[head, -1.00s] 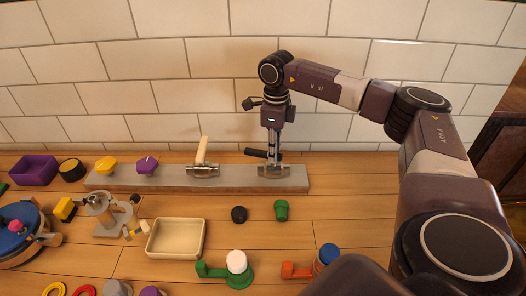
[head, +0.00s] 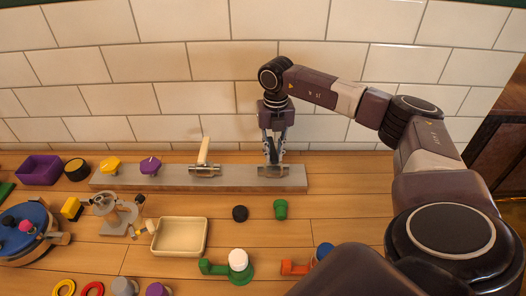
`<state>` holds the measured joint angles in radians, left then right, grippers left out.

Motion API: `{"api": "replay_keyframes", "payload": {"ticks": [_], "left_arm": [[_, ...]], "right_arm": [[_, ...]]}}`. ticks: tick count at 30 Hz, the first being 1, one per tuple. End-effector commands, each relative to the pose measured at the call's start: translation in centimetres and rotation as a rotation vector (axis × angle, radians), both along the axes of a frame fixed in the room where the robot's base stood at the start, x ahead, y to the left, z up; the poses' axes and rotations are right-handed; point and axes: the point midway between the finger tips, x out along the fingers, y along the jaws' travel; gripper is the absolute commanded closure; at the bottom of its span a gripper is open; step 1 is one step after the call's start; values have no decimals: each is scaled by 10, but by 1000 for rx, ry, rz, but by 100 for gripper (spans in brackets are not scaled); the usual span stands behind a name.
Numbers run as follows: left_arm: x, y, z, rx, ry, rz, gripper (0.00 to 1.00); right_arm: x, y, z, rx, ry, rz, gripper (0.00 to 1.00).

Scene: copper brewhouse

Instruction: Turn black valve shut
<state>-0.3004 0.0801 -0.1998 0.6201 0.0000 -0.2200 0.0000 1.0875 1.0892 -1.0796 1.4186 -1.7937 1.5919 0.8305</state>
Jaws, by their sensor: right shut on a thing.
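The black valve has a metal body (head: 270,171) at the right end of a grey rail (head: 228,181) along the wall. My right gripper (head: 272,158) points down over this body, its fingers closed around the valve's handle. The black handle is mostly hidden by the fingers, so its exact angle cannot be told. A second valve with a white handle (head: 204,150) stands to its left on the same rail, its handle pointing back toward the wall. My left gripper is out of view.
A yellow knob (head: 110,165) and a purple knob (head: 150,165) sit on the rail's left part. In front are a cream tray (head: 180,251), a black cap (head: 240,213), a green cup (head: 281,209) and a green part with a white top (head: 238,260). The tiled wall stands close behind.

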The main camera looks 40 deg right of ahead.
Motion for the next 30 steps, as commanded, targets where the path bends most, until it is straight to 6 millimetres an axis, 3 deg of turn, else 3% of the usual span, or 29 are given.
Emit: {"api": "replay_keyframes", "payload": {"ticks": [1,2,5,16,30], "left_arm": [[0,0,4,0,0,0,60],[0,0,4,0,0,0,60],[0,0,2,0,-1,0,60],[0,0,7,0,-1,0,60],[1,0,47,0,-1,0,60]], "right_arm": [[-1,0,1,0,2,-53,100],[0,0,1,0,1,-72,82],[0,0,0,0,0,-64,71],[0,0,6,0,0,-61,71],[0,0,59,1,-1,-60,71]]}}
